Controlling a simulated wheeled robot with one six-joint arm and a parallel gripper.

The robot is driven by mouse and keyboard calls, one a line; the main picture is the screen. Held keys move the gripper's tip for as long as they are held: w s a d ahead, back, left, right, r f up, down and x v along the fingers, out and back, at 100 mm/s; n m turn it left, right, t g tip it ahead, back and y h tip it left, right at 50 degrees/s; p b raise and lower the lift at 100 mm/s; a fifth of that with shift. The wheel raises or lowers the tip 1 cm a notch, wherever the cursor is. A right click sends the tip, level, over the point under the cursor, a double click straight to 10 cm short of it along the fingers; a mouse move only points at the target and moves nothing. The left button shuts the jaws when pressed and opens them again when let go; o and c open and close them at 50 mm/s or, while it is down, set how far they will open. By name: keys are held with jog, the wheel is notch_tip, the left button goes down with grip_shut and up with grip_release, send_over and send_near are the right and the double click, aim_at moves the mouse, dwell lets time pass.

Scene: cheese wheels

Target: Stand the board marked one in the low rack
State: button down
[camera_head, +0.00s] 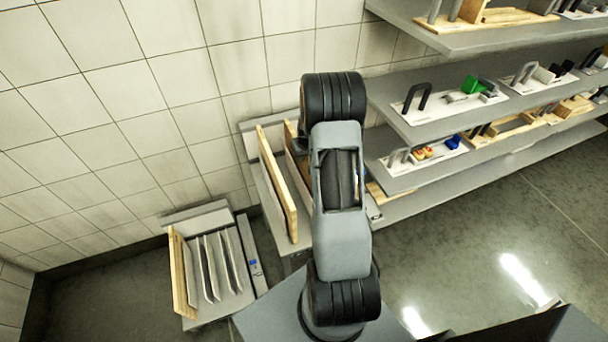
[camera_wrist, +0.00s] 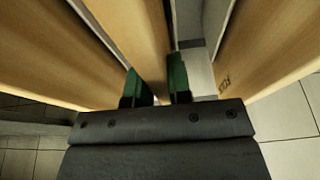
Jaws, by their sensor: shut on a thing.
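My gripper (camera_wrist: 156,72) is shut on a wooden board (camera_wrist: 138,32), its green-tipped fingers on either side of the board's edge. No mark is readable on this board, so I cannot tell whether it is board one. In the head view my arm hides the fingers. Wooden boards (camera_head: 277,185) stand upright in a raised rack (camera_head: 248,127) by the wall. The low rack (camera_head: 198,210) stands on the floor at the lower left, with several thin grey dividers and a wooden board (camera_head: 179,274) upright at its left end.
In the wrist view, another board (camera_wrist: 50,55) is close on the left and a marked board (camera_wrist: 270,45) is on the right; its small dark mark is hard to read. Grey shelves (camera_head: 440,120) with handled items stand to the right. The tiled wall (camera_head: 110,110) lies behind the racks.

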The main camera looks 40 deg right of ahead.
jog(key=shift+w+r, duration=0.1)
jog(key=shift+r, duration=0.15)
dwell(0.4)
jog(key=shift+r, duration=0.2)
notch_tip(320, 180, up, 19)
jog(key=shift+r, duration=0.2)
dwell(0.7)
